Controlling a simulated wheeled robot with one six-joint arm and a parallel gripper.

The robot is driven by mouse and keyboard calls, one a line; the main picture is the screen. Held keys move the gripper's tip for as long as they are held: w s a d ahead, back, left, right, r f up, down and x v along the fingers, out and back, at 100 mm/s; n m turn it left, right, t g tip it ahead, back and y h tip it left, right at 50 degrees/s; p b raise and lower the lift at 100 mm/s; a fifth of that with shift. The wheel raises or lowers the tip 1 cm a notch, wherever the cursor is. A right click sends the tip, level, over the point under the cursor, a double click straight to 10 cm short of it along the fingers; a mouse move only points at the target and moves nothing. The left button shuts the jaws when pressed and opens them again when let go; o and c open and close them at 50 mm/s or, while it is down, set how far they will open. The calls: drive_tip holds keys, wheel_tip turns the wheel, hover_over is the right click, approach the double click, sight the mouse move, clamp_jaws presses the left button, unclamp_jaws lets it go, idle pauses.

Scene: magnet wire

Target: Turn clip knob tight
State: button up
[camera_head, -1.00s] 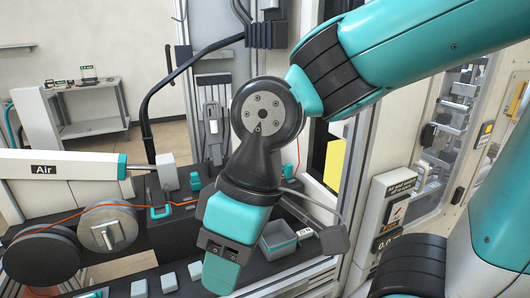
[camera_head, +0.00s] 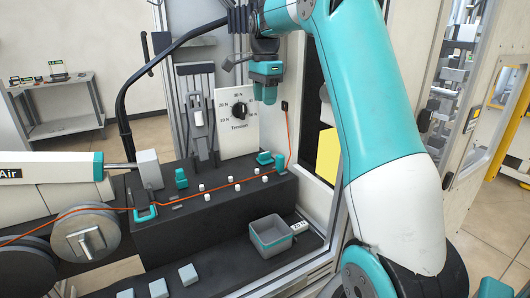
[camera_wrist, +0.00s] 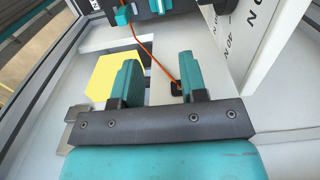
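My gripper (camera_head: 264,92) is raised in front of the cabinet wall, right of the white tension panel. In the wrist view its two teal fingers (camera_wrist: 160,84) stand apart with nothing between them. A small black clip (camera_head: 284,105) on the wall holds the upper end of the orange wire (camera_head: 288,135). In the wrist view the black clip (camera_wrist: 177,88) lies beyond the right finger, partly covered by it. Teal clips (camera_head: 181,178) (camera_head: 264,158) stand on the black bench. A black dial knob (camera_head: 240,109) sits on the tension panel. No part is plainly marked as the clip knob.
The white tension panel (camera_head: 228,137) stands close left of my gripper. A yellow panel (camera_head: 328,155) is below right. The black bench (camera_head: 165,222) carries several white pegs, and a grey bin (camera_head: 283,246) sits in front. A wire spool (camera_head: 85,238) is at left.

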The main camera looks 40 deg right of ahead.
sight(265, 153)
wheel_tip(265, 153, down, 17)
drive_tip(key=p, duration=0.2)
drive_tip(key=shift+p, duration=0.3)
clamp_jaws()
